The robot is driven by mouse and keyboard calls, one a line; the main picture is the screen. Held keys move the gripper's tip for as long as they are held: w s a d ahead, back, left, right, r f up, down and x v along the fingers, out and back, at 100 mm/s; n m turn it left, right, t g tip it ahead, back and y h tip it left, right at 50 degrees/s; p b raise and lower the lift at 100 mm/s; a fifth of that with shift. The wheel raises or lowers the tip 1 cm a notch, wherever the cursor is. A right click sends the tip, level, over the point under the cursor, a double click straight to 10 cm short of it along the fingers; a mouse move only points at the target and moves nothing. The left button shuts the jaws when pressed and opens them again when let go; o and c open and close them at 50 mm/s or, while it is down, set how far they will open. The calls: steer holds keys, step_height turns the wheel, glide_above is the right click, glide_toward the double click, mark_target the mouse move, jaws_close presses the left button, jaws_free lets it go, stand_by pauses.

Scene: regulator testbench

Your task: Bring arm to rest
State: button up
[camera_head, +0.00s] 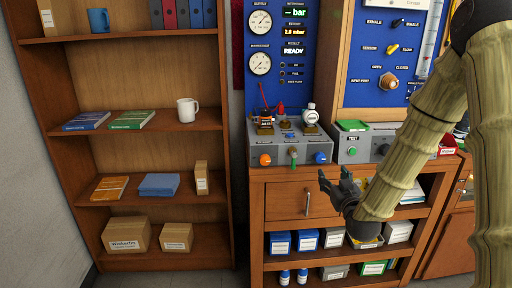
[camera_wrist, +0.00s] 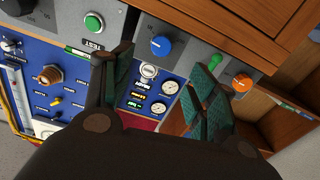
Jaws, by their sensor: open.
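My gripper (camera_head: 335,186) is in front of the wooden cabinet's drawer in the head view, below the grey test box (camera_head: 280,148). My arm comes down from the upper right and is bent. In the wrist view my gripper (camera_wrist: 165,75) is open, its two green-padded fingers apart. Nothing is between the fingers at close range. Behind them the wrist view shows the blue panel gauges (camera_wrist: 158,108), a blue knob (camera_wrist: 161,45) and an orange knob (camera_wrist: 242,83).
The wooden cabinet's drawer (camera_head: 285,201) is shut. A bookshelf (camera_head: 222,165) with a white mug (camera_head: 187,109), books and cartons stands to the left. A second grey box (camera_head: 352,150) sits right of the first. Some floor (camera_head: 200,279) shows at the lower left.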

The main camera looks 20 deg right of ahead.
steer(key=s+a+f+g+y+p, duration=0.1)
steer(key=s+a+f+g+p, duration=0.15)
steer(key=s+a+f, duration=0.4)
steer(key=s+a+f+n+g+y+p, duration=0.1)
steer(key=s+a+f+g, duration=0.25)
steer(key=f, duration=0.65)
steer(key=s+a+f+g+y+p, duration=0.25)
steer(key=s+a+f, duration=0.2)
steer(key=f, duration=0.35)
steer(key=s+a+f+g+p, duration=0.1)
steer(key=s+a+f+g, duration=0.2)
steer(key=s, duration=0.5)
steer(key=s+a+f+g+p, duration=0.1)
steer(key=s+a+f+g, duration=0.2)
steer(key=s, duration=0.6)
steer(key=s+a+f+g+p, duration=0.1)
steer(key=s+a+f+g, duration=0.2)
steer(key=s, duration=0.6)
steer(key=shift+s+a+f+p, duration=0.3)
steer(key=shift+a+f, duration=0.4)
steer(key=shift+a, duration=0.4)
steer(key=shift+w, duration=0.1)
